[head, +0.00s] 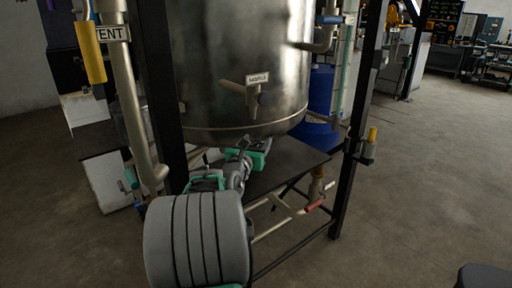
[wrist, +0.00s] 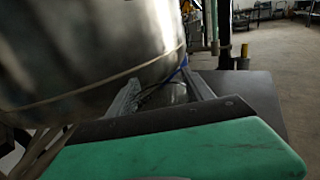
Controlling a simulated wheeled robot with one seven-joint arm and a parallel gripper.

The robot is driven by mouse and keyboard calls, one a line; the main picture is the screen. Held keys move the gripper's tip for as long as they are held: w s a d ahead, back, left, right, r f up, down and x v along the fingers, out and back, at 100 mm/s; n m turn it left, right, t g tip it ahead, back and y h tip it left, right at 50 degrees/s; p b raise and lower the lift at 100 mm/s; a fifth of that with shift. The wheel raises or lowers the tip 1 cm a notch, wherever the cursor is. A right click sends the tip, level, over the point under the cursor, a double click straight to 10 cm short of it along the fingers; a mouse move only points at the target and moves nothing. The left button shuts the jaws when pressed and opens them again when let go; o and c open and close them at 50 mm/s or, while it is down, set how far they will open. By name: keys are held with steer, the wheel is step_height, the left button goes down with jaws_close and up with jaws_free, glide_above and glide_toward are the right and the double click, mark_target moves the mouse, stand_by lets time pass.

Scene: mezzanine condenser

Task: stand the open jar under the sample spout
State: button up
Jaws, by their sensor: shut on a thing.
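The sample spout (head: 254,100) is a short tap under a white label on the front of the big steel tank (head: 225,60). My gripper (head: 243,144) is below the tank's lower rim, lower than the spout and slightly left of it. In the wrist view my gripper (wrist: 162,84) has its two grey fingers apart around a pale, see-through thing, which seems to be the open jar (wrist: 173,94). The gripper is shut on it. The jar's mouth and base are hard to make out. In the head view I cannot make out the jar.
A dark shelf (head: 292,162) lies under the tank, its right part bare. Black frame posts (head: 352,125) stand at both sides. A vent pipe (head: 130,100) runs down at left. A red-handled valve (head: 316,203) sits low at right. Open floor (head: 430,180) lies to the right.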

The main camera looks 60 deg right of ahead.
steer(key=shift+f, duration=0.1)
steer(key=shift+f, duration=0.15)
steer(key=o, duration=1.5)
steer(key=a, duration=0.4)
steer(key=s+a+p, duration=0.1)
steer(key=a, duration=0.7)
steer(key=shift+s, duration=0.2)
